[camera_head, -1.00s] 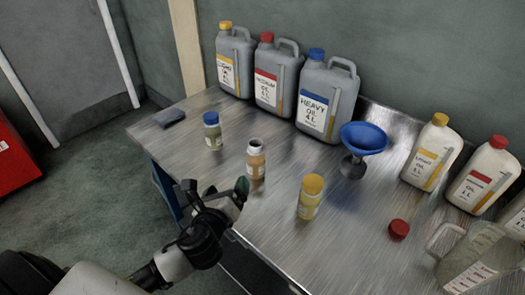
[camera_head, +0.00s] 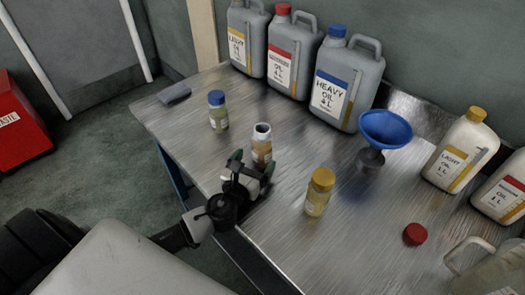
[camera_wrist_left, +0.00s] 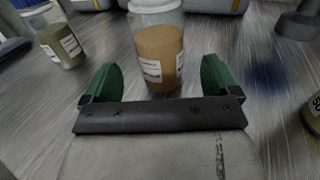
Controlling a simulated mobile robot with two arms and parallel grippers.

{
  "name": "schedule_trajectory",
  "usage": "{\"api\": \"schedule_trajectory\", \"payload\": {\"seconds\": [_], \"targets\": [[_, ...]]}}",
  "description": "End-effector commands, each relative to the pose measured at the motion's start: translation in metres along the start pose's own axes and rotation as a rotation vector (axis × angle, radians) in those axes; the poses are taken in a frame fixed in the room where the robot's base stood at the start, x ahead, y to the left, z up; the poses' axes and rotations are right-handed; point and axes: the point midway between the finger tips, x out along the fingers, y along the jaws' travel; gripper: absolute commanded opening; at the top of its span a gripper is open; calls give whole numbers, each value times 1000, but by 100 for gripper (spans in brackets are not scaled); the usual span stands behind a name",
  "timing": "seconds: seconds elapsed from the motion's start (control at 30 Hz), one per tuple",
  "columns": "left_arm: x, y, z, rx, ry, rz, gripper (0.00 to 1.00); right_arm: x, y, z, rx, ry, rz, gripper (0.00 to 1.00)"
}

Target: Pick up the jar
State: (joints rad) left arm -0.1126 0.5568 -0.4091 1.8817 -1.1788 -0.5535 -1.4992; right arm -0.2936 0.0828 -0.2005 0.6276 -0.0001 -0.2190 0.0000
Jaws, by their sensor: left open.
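Three small jars stand on the metal table. The open jar with brown contents and no lid (camera_head: 262,146) is in the middle; it also shows in the left wrist view (camera_wrist_left: 159,50), upright just ahead of my fingertips. A blue-lidded jar (camera_head: 218,112) stands behind it to the left. A yellow-lidded jar (camera_head: 318,193) stands to the right. My left gripper (camera_head: 252,166) is open, with its green fingertips close to the open jar. In the left wrist view the jar is centred between the fingers' directions, beyond the tips. My right gripper is not in view.
Several grey oil canisters (camera_head: 290,58) stand along the back. A blue funnel (camera_head: 385,130) stands right of them. White oil bottles (camera_head: 459,150) and a clear jug (camera_head: 487,272) are at the right. A red cap (camera_head: 415,234) lies on the table (camera_head: 290,245).

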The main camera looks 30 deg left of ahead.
Motion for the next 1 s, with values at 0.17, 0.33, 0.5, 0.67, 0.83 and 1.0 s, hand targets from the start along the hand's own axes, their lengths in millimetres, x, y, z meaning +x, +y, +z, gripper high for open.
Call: {"api": "schedule_trajectory", "payload": {"seconds": [0.17,0.33,0.5,0.67,0.83,1.0], "targets": [[28,0,2,0,-3,2,90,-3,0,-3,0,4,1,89],[50,0,1,-1,-1,2,90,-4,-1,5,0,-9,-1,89],[55,0,1,-1,0,0,90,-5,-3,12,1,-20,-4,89],[54,0,1,-1,0,0,85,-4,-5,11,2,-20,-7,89],[54,0,1,0,0,1,59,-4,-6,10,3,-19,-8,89],[54,0,1,0,0,0,33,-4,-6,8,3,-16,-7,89]]}}
